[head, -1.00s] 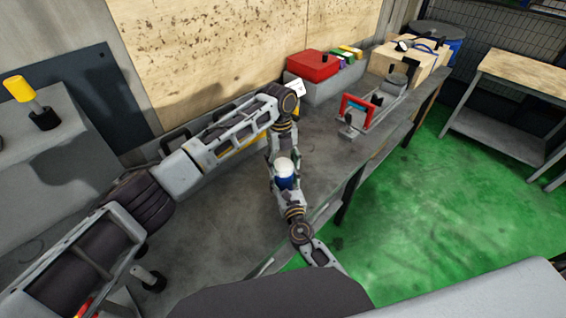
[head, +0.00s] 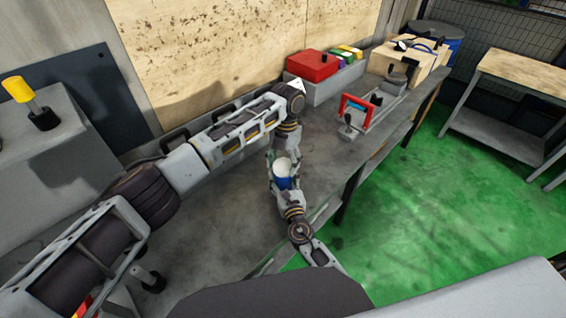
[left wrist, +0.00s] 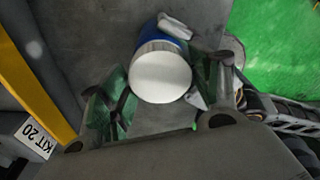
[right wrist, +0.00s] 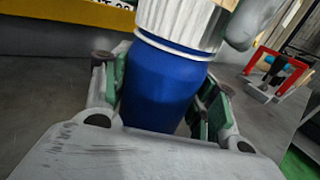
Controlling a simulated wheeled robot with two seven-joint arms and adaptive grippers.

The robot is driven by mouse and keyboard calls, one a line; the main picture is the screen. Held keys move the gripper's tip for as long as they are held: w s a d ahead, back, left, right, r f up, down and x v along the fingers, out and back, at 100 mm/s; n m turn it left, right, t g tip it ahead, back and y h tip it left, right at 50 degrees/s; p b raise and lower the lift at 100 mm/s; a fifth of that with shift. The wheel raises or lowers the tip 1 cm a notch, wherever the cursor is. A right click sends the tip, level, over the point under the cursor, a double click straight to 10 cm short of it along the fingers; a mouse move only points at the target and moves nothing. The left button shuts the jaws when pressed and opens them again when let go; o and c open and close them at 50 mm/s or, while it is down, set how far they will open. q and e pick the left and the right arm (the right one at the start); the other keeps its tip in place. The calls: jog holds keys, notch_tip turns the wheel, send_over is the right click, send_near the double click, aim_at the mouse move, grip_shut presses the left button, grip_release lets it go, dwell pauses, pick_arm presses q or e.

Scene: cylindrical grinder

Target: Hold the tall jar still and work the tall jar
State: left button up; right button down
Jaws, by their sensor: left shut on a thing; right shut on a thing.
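The tall jar has a blue body and a ribbed white lid. In the head view its lid (head: 282,168) and body (head: 281,184) stand between my two grippers over the bench. My right gripper (right wrist: 162,95) is shut on the blue body (right wrist: 160,85), a green pad on each side. My left gripper (left wrist: 165,85) comes from the far side, its fingers around the white lid (left wrist: 160,76), shut on it. The lid (right wrist: 182,20) sits on top of the body in the right wrist view. The exact pad contact on the lid is partly hidden.
A grey bench (head: 225,225) lies beneath, its edge close on the right, with green floor beyond. A red box (head: 312,66) and a red-framed fixture (head: 357,108) stand farther back.

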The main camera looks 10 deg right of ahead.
pick_arm(q)
jog(key=m, duration=0.3)
dwell(0.4)
jog(key=o, duration=0.8)
jog(key=shift+c, duration=0.2)
jog(key=shift+r, duration=0.1)
jog(key=shift+r, duration=2.15)
jog(key=shift+c, duration=0.5)
